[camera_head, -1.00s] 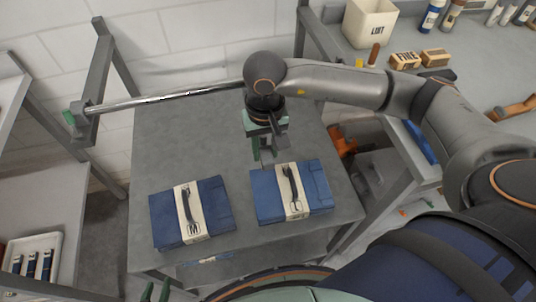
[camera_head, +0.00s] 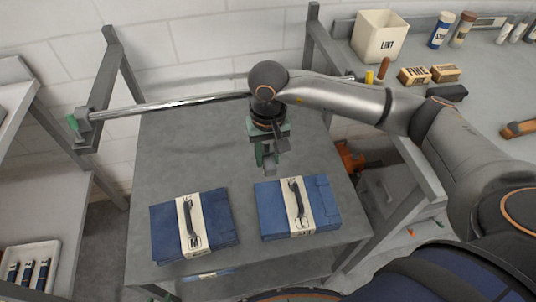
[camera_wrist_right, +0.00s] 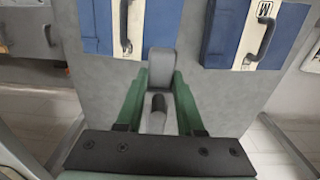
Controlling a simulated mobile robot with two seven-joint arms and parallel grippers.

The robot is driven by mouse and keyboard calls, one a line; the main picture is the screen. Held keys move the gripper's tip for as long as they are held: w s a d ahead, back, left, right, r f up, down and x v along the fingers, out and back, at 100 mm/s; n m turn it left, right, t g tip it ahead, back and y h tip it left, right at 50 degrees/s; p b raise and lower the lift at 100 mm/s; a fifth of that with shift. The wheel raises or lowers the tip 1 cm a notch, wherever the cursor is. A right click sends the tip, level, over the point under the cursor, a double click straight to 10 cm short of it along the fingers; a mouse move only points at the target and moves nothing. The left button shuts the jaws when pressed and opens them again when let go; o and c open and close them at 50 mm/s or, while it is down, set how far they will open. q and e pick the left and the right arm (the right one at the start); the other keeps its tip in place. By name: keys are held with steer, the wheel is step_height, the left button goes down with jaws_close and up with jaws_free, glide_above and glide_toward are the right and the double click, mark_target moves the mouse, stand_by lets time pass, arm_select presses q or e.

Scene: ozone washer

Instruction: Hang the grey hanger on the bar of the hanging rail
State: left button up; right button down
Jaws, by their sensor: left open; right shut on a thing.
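The hanging rail's silvery bar (camera_head: 165,104) runs across the upper left of the head view, from a grey post (camera_head: 112,85) to behind my right arm. My right gripper (camera_head: 265,163) has green fingers and is below and in front of the bar, above the grey table. It is shut on a grey piece that appears to be the hanger (camera_wrist_right: 160,65), between the fingers in the right wrist view. The hanger's full shape is hidden. It is apart from the bar. My left gripper (camera_head: 155,292) shows only as a green tip at the bottom edge; it is open.
Two blue cases with dark handles, a left one (camera_head: 165,228) and a right one (camera_head: 272,209), lie on the grey table (camera_head: 175,150). A LINT box (camera_head: 378,40) and small blocks stand on the right bench. A shelf with a white tray (camera_head: 50,250) is at left.

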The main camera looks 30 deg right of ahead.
steer(key=shift+c, duration=2.2)
jaws_free()
step_height(320, 180, up, 12)
steer(key=b, duration=0.1)
steer(key=shift+r, duration=0.25)
steer(key=shift+s, duration=0.15)
